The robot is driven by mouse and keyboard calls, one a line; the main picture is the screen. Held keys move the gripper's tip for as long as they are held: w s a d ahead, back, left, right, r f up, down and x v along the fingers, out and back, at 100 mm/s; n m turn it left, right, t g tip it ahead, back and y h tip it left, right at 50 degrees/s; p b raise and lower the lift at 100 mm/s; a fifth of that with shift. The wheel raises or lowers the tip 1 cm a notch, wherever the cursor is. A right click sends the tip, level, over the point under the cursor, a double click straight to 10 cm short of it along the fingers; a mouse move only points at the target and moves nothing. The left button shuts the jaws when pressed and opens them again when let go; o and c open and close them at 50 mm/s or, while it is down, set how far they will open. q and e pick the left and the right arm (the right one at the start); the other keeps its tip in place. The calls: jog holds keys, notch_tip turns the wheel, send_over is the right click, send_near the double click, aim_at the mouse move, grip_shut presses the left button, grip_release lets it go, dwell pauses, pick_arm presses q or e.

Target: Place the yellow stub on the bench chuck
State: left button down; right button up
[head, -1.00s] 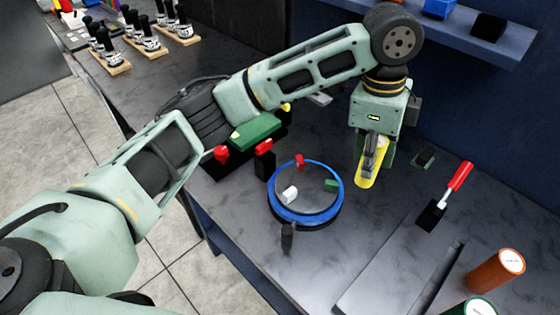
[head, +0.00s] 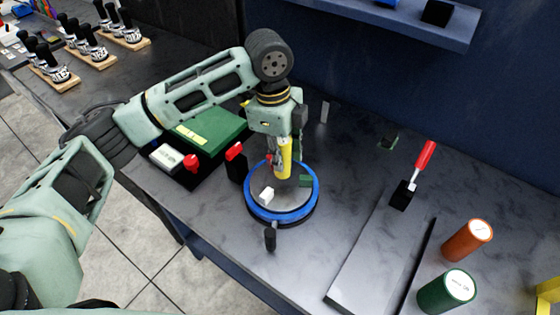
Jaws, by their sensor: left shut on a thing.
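The yellow stub (head: 285,160) is held upright in my left gripper (head: 279,158), which is shut on it. The bench chuck (head: 256,208) is a round plate with a blue rim, with a white, a green and a red jaw on its top. In the head view the stub's lower end overlaps the back part of the chuck's plate. I cannot tell whether the stub touches the plate. The gripper partly hides the stub and the red jaw. My right gripper is not in view.
A green box (head: 215,128) with red knobs stands left of the chuck. A red-handled tool (head: 424,160) stands at the right. An orange cylinder (head: 466,240) and a green cylinder (head: 445,293) stand at the front right. A shelf (head: 400,22) runs along the back wall.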

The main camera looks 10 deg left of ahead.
pick_arm(q)
notch_tip(320, 180, down, 3)
jog(key=shift+a+f+p, duration=0.1)
jog(key=shift+f+p, duration=0.1)
jog(key=shift+p, duration=0.5)
jog(key=shift+f, duration=0.4)
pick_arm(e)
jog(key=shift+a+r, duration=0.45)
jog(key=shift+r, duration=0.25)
pick_arm(q)
jog(key=c, duration=1.4)
grip_release()
jog(key=shift+f, duration=0.1)
jog(key=shift+c, duration=0.2)
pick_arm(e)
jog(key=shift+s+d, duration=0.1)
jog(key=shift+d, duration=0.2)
